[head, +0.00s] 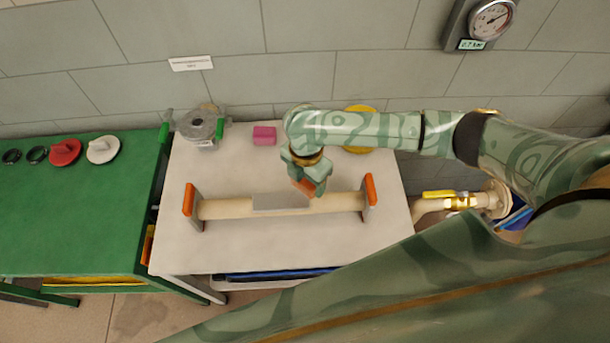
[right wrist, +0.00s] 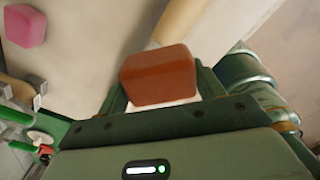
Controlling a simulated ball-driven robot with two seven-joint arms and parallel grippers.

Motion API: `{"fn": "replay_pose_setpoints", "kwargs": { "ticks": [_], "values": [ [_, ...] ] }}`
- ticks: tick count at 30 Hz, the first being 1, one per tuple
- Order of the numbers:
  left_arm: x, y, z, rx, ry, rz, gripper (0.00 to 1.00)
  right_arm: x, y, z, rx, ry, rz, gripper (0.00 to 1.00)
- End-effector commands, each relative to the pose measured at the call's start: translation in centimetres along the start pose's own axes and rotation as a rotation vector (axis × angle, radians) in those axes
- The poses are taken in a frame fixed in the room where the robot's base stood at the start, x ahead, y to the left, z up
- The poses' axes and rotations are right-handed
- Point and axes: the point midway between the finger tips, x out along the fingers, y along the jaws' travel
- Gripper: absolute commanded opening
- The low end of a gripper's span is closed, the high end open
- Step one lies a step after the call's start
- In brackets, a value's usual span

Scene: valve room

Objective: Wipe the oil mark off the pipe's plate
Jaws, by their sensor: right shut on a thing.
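The beige pipe (head: 232,208) lies across a stand with orange-topped end supports on the white table. A flat grey plate (head: 279,202) sits on the pipe's middle. No oil mark can be made out on it at this size. My right gripper (head: 308,186) is shut on an orange-brown block (head: 303,187), just above the plate's right end; I cannot tell whether the block touches it. The block also shows between the fingers in the right wrist view (right wrist: 158,76), with the pipe (right wrist: 180,22) behind it. My left gripper is not in view.
A pink block (head: 264,136), a grey round fitting (head: 200,125) and a yellow round thing (head: 360,112) are at the white table's (head: 250,250) back. A green table (head: 70,210) adjoins on the left. A yellow-handled valve (head: 460,202) is to the right.

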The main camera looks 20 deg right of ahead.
Motion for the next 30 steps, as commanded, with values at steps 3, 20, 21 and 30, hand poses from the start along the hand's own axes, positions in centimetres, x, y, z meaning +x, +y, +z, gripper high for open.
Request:
{"fn": "replay_pose_setpoints", "kwargs": {
  "ticks": [3, 20, 21, 30],
  "values": [
    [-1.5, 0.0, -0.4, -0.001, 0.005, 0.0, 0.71, -1.2, -0.2, 0.0, 0.004, -0.001, 0.001, 0.43],
    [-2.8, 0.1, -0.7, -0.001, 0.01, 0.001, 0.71, -2.0, -0.6, 0.0, 0.008, 0.0, 0.0, 0.43],
    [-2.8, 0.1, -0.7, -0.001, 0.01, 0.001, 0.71, -2.0, -0.6, 0.0, 0.008, 0.0, 0.001, 0.43],
    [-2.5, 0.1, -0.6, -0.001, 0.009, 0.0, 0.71, -2.5, -0.4, 0.2, 0.063, 0.003, 0.004, 0.43]
  ]
}}
